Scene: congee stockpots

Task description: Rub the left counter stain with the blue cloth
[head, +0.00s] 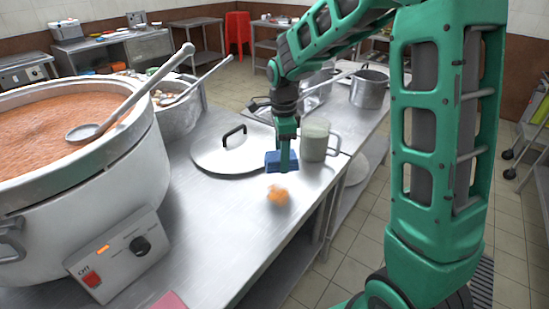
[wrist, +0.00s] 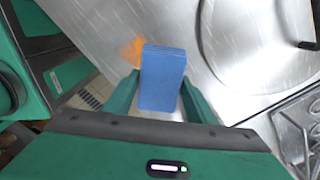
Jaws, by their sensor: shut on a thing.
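The blue cloth (head: 274,161) is a small folded block, held in my gripper (head: 284,168) above the steel counter (head: 205,225). The wrist view also shows the blue cloth (wrist: 162,78) between my two green fingers (wrist: 160,100), which are shut on it. An orange stain (head: 278,196) lies on the counter, in front of and below the cloth in the head view. In the wrist view the stain (wrist: 131,50) shows just left of the cloth, partly hidden by it. Whether the cloth touches the counter is hard to tell; it looks apart from the stain.
A large pot of orange congee (head: 110,190) with a ladle stands at left. A lid (head: 215,157) lies behind the cloth, and a greenish jug (head: 314,142) stands close at its right. A pink item (head: 170,301) lies at the front edge. The counter around the stain is clear.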

